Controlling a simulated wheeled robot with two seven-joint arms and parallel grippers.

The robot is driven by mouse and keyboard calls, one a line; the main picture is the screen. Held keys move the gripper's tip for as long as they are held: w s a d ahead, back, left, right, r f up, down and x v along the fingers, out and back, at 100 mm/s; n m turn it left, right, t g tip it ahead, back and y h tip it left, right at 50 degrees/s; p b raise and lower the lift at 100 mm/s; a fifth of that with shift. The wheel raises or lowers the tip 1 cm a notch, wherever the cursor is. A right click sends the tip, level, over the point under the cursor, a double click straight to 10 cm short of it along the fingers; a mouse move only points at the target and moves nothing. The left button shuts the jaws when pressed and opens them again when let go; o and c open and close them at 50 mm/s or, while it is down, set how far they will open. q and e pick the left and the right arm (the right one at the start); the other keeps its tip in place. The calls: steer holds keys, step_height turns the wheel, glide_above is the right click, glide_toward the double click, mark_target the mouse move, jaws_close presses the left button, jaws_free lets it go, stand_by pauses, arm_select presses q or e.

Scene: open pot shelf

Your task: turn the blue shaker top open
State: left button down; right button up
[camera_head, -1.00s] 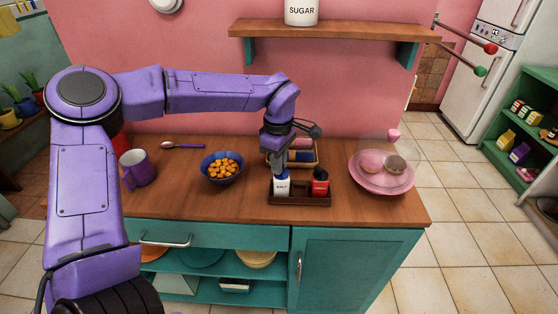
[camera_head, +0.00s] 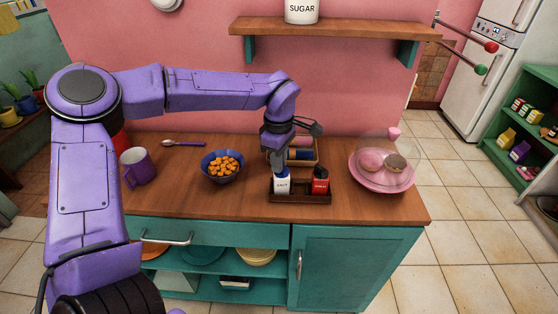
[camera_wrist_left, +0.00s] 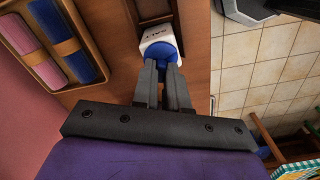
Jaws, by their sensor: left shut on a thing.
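The salt shaker (camera_head: 282,186) is white with a blue top and stands upright at the left end of a small dark wooden rack on the counter. Its blue top (camera_wrist_left: 160,56) shows between my fingers in the left wrist view. My left gripper (camera_head: 278,170) points down from above and is shut on the blue top; it also shows in the left wrist view (camera_wrist_left: 164,72). The fingers hide part of the top. A red shaker (camera_head: 320,181) with a black top stands at the rack's right end. My right gripper is not in view.
A blue bowl of orange pieces (camera_head: 222,166) and a purple mug (camera_head: 138,168) are to the left. A tray with rolled cloths (camera_wrist_left: 58,38) lies behind the rack. A pink cake stand with a clear dome (camera_head: 383,180) is right. Counter in front of the rack is clear.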

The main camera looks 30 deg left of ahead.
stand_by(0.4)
arm_select(q)
steer(key=c, duration=1.1)
jaws_free()
steer(key=shift+c, duration=0.2)
step_height(320, 180, up, 11)
steer(key=shift+f, duration=0.2)
